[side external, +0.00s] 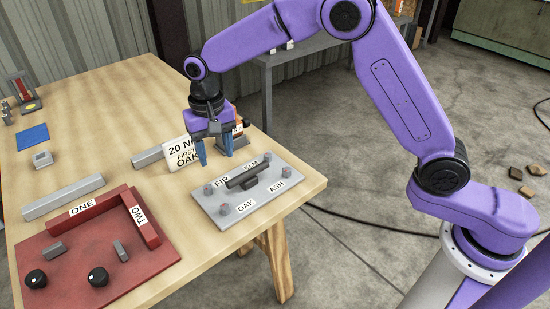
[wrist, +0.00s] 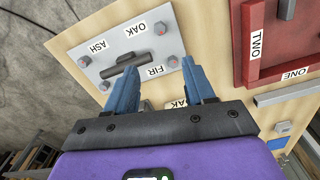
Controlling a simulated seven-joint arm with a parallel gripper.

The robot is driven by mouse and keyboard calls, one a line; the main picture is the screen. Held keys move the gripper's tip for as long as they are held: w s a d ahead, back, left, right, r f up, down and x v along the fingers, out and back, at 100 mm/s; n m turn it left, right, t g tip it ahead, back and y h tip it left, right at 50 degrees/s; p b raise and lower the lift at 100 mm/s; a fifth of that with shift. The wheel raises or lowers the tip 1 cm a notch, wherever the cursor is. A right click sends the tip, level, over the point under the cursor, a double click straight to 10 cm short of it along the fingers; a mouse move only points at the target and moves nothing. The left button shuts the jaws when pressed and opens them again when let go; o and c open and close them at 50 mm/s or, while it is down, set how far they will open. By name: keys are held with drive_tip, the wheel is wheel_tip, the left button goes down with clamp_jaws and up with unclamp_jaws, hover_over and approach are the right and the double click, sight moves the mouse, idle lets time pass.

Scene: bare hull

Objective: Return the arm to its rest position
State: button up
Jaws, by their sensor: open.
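My purple arm reaches over the wooden table (side external: 110,90). My gripper (side external: 215,160) points down with its two blue fingers apart and nothing between them. In the side view it is above the table, behind the grey plate (side external: 222,212) with bolts and labels FIR, ELM, OAK and ASH. A dark bar (side external: 248,176) lies on that plate. The wrist view shows my fingers (wrist: 162,85) spread, with the grey plate (wrist: 100,62) beyond them.
A red tray (side external: 60,245) marked ONE and TWO holds small grey blocks and black knobs at the front left. Grey bars (side external: 64,196) lie nearby. A blue pad (side external: 32,136) and a small stand (side external: 24,92) are at far left. A grey bench (side external: 300,52) stands behind the table.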

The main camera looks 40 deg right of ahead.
drive_tip(key=s+d+r+n, duration=0.1)
drive_tip(key=s+d+n, duration=0.4)
drive_tip(key=s, duration=0.6)
drive_tip(key=s+d+r+n, duration=0.1)
drive_tip(key=s+d+n, duration=0.4)
drive_tip(key=s+d, duration=0.4)
drive_tip(key=s+d+r+n, duration=0.2)
drive_tip(key=s+d+n, duration=0.2)
drive_tip(key=s, duration=1)
drive_tip(key=d, duration=0.3)
drive_tip(key=shift+s+n, duration=0.15)
drive_tip(key=shift+n, duration=0.25)
drive_tip(key=shift+d+r, duration=0.1)
drive_tip(key=shift+r, duration=0.05)
